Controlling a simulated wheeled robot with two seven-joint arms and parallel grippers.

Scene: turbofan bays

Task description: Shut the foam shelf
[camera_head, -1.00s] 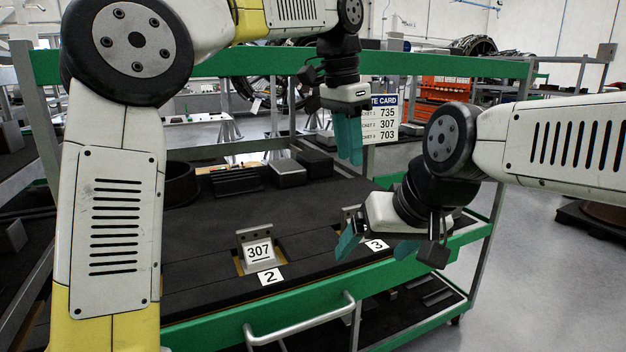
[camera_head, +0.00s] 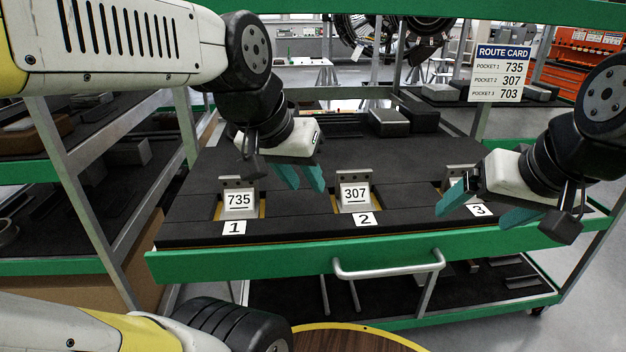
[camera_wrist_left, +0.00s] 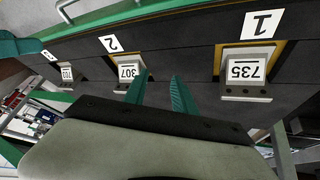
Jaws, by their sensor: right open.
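The foam shelf (camera_head: 300,231) is a black foam-lined drawer with a green front (camera_head: 290,255) and a metal bar handle (camera_head: 388,270). It stands pulled out toward me. Bracket 735 (camera_head: 238,200) sits in pocket 1 and bracket 307 (camera_head: 354,194) in pocket 2. The bracket at pocket 3 (camera_head: 458,177) is partly hidden by my right gripper. My left gripper (camera_head: 300,178) is open and empty above the foam, between pockets 1 and 2; its fingers also show in the left wrist view (camera_wrist_left: 158,92). My right gripper (camera_head: 480,203) is open beside pocket 3, apart from the handle.
A route card (camera_head: 502,73) hangs at the back right, listing 735, 307, 703. Dark boxes (camera_head: 388,121) lie on the shelf's rear. A neighbouring rack (camera_head: 80,150) stands at left. A round wooden top (camera_head: 350,340) is at the bottom edge.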

